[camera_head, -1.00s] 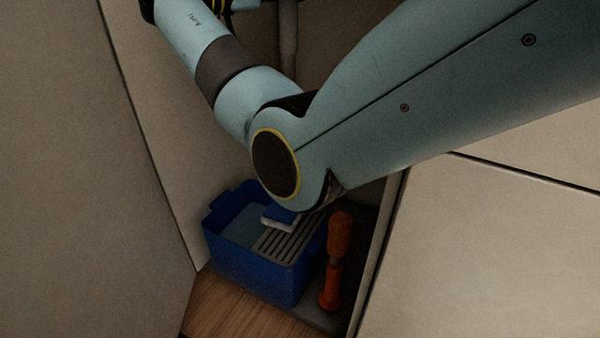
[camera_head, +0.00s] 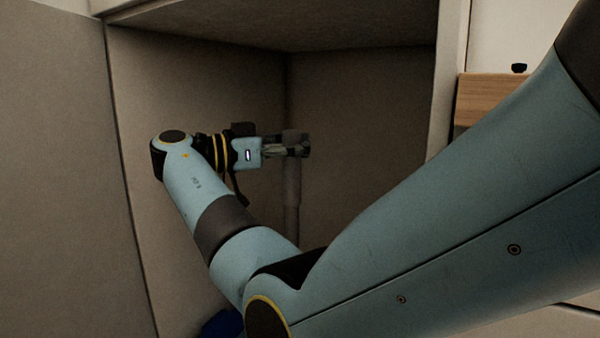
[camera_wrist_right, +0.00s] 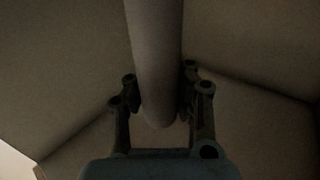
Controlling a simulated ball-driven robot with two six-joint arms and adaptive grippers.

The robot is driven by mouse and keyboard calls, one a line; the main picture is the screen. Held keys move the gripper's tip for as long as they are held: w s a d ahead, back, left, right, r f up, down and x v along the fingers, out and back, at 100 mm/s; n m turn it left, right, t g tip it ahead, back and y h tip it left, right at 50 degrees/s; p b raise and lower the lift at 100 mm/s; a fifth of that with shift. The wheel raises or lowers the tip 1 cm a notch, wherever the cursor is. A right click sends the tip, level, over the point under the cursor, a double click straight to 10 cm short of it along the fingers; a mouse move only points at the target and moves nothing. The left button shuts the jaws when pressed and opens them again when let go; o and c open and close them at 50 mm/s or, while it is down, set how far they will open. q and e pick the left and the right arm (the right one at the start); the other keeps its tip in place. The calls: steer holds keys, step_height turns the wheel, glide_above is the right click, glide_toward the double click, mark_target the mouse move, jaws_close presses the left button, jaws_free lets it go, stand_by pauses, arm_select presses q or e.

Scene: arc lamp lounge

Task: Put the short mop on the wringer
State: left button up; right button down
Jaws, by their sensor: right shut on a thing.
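My right gripper (camera_head: 292,148) is shut around the upper end of the short mop's grey handle (camera_head: 291,190), which stands upright in the cabinet. The right wrist view shows the same handle (camera_wrist_right: 155,60) between both fingers (camera_wrist_right: 158,105), its rounded end near the palm. The mop's head is hidden behind my right arm. The wringer is out of sight now. Only a small corner of the blue bucket (camera_head: 222,323) shows at the bottom of the head view. My left gripper is not in view.
The cabinet's side wall (camera_head: 190,110) and back wall (camera_head: 365,110) enclose my right gripper, with its top panel (camera_head: 300,20) above. An open door (camera_head: 50,180) stands at the left. A wooden surface (camera_head: 490,98) with a small dark knob lies at the right.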

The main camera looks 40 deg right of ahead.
step_height(320, 180, down, 2)
steer(key=shift+f+b, duration=0.35)
steer(key=shift+b, duration=0.1)
steer(key=c, duration=1.2)
jaws_free()
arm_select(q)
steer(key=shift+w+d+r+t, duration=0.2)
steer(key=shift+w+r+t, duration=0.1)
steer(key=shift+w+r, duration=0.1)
